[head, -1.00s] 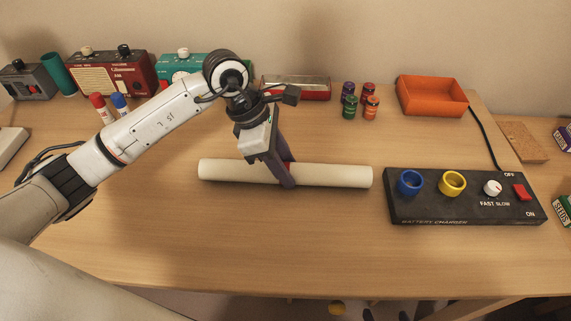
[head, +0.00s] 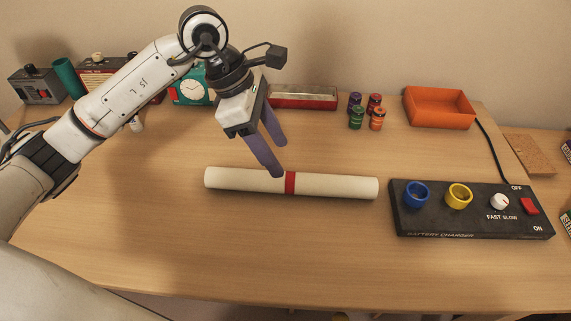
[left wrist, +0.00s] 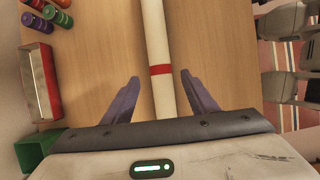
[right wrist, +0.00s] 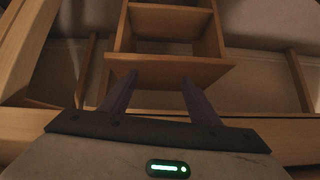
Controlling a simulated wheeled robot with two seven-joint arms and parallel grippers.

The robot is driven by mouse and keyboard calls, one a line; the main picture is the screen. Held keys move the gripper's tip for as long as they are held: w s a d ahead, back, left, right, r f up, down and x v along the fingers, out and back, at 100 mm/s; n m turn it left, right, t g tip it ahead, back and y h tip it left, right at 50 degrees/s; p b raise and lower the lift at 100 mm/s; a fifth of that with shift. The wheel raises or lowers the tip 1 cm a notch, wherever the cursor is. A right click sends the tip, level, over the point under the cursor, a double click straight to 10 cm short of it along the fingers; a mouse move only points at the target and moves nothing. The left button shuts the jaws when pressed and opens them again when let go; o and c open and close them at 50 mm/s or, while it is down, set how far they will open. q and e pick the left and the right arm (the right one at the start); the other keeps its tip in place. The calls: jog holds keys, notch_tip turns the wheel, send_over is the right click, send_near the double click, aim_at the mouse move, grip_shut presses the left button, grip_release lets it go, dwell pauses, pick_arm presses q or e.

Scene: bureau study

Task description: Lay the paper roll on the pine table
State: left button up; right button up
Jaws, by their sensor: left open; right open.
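The paper roll (head: 335,186) is a long cream tube with a red band at its middle. It lies flat on the pine table (head: 230,255), left of the battery charger. My left gripper (head: 279,159) is open and empty, above and just behind the roll near the red band. In the left wrist view the roll (left wrist: 157,40) runs between the two spread purple fingers (left wrist: 160,88), apart from both. My right gripper (right wrist: 153,92) is open and empty in the right wrist view, facing a wooden shelf unit; it is not in the head view.
The black battery charger (head: 470,222) with blue and yellow rings stands right of the roll. The table front is clear.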

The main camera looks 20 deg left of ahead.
pick_arm(q)
jog(key=shift+v, duration=1.8)
